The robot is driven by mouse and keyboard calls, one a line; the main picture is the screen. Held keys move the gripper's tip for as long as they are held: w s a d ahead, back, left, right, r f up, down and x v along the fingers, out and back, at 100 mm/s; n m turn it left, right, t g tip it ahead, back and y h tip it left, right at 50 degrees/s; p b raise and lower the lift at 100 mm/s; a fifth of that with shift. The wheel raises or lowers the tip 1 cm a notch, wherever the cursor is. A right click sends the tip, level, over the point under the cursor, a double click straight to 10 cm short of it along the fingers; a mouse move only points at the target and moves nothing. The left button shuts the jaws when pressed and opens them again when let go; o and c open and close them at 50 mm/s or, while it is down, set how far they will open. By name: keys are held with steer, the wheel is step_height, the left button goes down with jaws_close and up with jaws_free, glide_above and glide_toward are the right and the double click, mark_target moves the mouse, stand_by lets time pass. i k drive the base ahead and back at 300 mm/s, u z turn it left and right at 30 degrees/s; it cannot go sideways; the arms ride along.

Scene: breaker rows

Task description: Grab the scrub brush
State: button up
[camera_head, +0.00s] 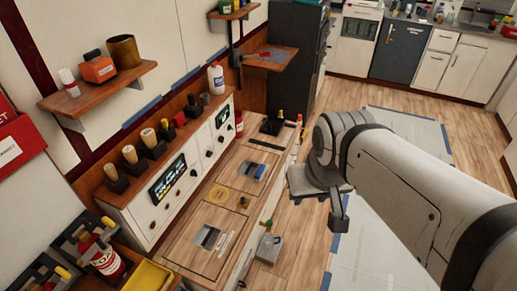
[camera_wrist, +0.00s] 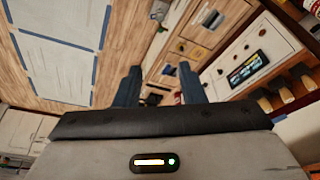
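I cannot single out the scrub brush with certainty. A small blue item (camera_head: 260,172) lies on the low wooden bench top (camera_head: 203,262) in the head view and is too small to identify.
The white panel (camera_head: 172,205) with a dark display backs the bench. A white bottle (camera_head: 216,78) stands at its far end. A red-labelled can (camera_head: 103,260) and a yellow tray (camera_head: 148,277) are at the lower left.

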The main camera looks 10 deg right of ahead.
mark_target(261, 171)
steer(key=z, duration=0.35)
steer(key=k, duration=0.7)
steer(key=z, duration=1.1)
steer(key=k, duration=0.65)
steer(key=z, duration=0.3)
steer(key=i, duration=1.4)
steer(key=u, duration=0.8)
steer(key=i, duration=1.3)
steer(key=u, duration=1.45)
steer(key=i, duration=0.7)
steer(key=u, duration=0.25)
steer(key=k, duration=0.8)
steer(key=u, duration=0.2)
